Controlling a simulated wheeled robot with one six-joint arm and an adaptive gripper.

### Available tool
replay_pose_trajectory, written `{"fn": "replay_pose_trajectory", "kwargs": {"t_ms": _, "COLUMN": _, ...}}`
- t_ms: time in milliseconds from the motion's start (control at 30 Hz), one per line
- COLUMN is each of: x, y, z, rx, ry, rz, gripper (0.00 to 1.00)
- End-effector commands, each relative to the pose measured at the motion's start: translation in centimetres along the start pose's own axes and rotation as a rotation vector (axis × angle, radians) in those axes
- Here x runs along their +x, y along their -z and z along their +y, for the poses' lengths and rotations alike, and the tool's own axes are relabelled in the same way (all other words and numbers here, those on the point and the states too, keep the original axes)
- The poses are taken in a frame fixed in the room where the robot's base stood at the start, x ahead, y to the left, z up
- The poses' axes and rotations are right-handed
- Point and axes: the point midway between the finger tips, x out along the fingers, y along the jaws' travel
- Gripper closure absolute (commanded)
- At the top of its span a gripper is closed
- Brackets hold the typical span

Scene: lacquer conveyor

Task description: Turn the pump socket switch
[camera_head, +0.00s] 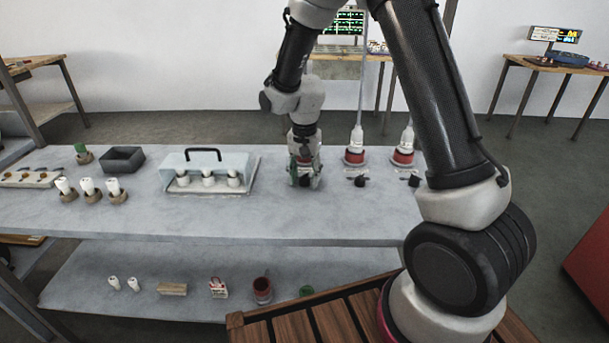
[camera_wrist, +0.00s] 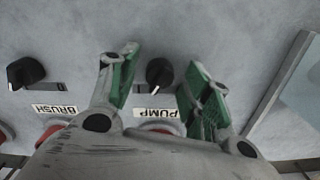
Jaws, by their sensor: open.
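The pump switch is a black knob (camera_wrist: 159,73) with a white pointer line, set on the grey top beside an upside-down "PUMP" label (camera_wrist: 157,114) in the wrist view. My gripper (camera_wrist: 160,62) is open, with one green-padded finger on each side of the knob and gaps showing on both sides. I cannot tell how far above the top the fingertips are. In the head view my gripper (camera_head: 304,180) is low over the bench, and it hides most of the pump switch there.
A second black knob (camera_wrist: 25,72) with a "BRUSH" label lies left in the wrist view. White plugs stand in red sockets (camera_head: 355,155) right of my gripper. A pale case with a black handle (camera_head: 206,161) stands left of it. The bench front (camera_head: 250,215) is clear.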

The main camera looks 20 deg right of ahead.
Motion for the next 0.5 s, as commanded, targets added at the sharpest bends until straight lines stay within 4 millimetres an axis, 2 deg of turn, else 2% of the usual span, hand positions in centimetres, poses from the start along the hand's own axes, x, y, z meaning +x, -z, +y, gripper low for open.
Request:
{"fn": "replay_pose_trajectory", "kwargs": {"t_ms": 67, "x": -0.02, "y": 0.0, "z": 0.0, "rx": 0.0, "ry": 0.0, "rz": 0.0, "gripper": 0.51}}
{"fn": "replay_pose_trajectory", "kwargs": {"t_ms": 333, "x": -0.03, "y": 0.0, "z": 0.0, "rx": 0.0, "ry": 0.0, "rz": 0.0, "gripper": 0.98}}
{"fn": "replay_pose_trajectory", "kwargs": {"t_ms": 500, "x": -0.04, "y": 0.0, "z": 0.0, "rx": -0.003, "ry": 0.0, "rz": 0.0, "gripper": 0.98}}
